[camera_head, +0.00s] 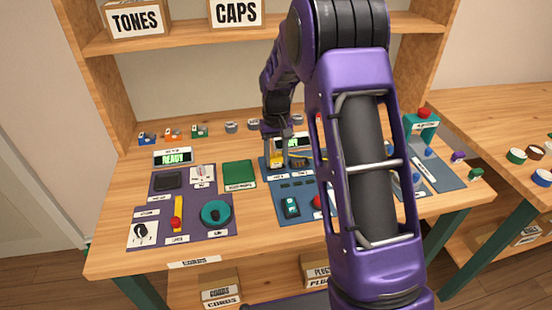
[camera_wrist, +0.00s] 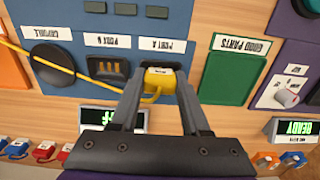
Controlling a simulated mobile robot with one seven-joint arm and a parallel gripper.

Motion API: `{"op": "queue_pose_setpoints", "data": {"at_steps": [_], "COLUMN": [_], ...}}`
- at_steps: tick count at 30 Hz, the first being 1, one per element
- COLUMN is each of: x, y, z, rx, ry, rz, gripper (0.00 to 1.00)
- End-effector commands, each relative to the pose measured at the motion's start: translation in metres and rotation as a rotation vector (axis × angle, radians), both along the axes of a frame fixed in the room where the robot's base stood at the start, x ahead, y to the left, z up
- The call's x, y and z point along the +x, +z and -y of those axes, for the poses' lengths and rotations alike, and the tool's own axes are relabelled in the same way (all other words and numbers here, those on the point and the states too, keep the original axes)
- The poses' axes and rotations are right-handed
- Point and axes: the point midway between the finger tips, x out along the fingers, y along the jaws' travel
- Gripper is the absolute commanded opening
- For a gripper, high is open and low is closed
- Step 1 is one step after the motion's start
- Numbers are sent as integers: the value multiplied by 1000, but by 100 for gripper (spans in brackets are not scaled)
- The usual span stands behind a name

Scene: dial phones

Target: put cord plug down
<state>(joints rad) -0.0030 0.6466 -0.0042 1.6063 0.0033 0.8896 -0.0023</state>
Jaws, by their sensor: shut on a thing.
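The yellow cord plug (camera_wrist: 160,77) is between the two fingers of my gripper (camera_wrist: 161,84), which is shut on it. In the head view the plug (camera_head: 276,160) shows just under my gripper (camera_head: 275,150), at the back of the blue mat. A thin yellow cord (camera_wrist: 90,78) runs from the plug to the left, past the dark slotted port (camera_wrist: 106,70) and a round black part (camera_wrist: 52,64).
A green GOOD PARTS tray (camera_head: 238,174) lies left of the blue mat (camera_head: 270,202). A purple mat (camera_head: 205,178) holds a teal dial (camera_head: 215,213) and other parts. Small coloured parts line the bench's back. My arm hides much of the bench's middle right.

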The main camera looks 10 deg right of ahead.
Motion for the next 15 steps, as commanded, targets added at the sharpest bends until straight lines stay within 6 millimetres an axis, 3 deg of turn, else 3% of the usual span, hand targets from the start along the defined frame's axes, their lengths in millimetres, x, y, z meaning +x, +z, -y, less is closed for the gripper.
{"op": "queue_pose_setpoints", "data": {"at_steps": [13,14,15], "x": [0,0,0], "y": [-8,-7,-6], "z": [0,0,0], "rx": [0,0,0], "ry": [0,0,0], "rz": [1,1,1], "gripper": [0,52,59]}}
